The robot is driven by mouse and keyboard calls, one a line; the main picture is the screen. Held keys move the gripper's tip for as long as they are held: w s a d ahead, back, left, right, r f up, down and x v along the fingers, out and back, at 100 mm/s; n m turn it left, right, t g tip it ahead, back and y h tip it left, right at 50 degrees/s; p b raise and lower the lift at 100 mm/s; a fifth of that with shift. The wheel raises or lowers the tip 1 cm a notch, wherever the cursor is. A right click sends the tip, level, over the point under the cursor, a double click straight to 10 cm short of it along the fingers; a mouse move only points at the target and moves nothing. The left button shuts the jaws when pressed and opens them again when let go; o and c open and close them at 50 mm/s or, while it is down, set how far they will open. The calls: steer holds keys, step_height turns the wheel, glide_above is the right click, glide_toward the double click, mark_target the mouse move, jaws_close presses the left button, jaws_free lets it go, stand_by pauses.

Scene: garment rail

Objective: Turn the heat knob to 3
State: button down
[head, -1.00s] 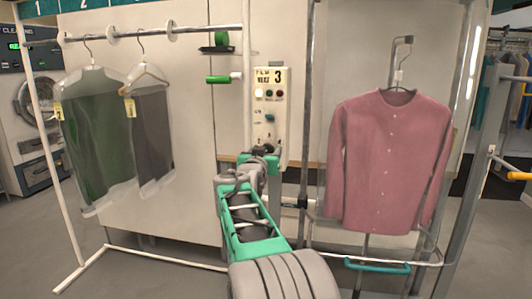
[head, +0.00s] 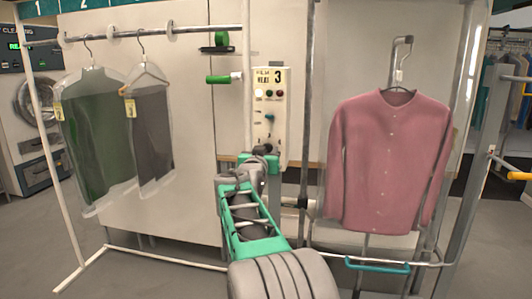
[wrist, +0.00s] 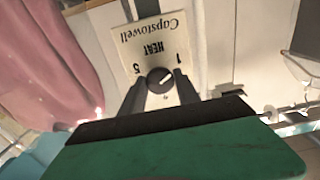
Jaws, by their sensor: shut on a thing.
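The dark round heat knob (wrist: 159,76) sits on the cream panel face under the upside-down word HEAT in the wrist view. The numbers 1 and 5 show beside it. A pale mark shows on the knob, but I cannot read its setting surely. My gripper (wrist: 160,88) is shut on the knob, one dark finger on each side. In the head view the cream control panel (head: 284,140) carries a card with a large 3, small lamps and a teal lever.
A rail with two bagged garments (head: 97,140) stands at the left. A pink shirt (head: 390,160) hangs on a stand at the right. A green-handled part (head: 218,79) juts out left of the panel. Metal posts flank my arm.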

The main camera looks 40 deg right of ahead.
steer(key=shift+f+m+b, duration=0.2)
steer(key=shift+m+b, duration=0.2)
steer(key=shift+b, duration=0.3)
steer(key=m+b, duration=1.4)
steer(key=m, duration=0.3)
steer(key=shift+s+r+b, duration=0.1)
steer(key=shift+b, duration=0.3)
steer(key=m+b, duration=0.2)
steer(key=m, duration=0.4)
steer(key=shift+r, duration=0.1)
steer(key=c, duration=0.9)
jaws_free()
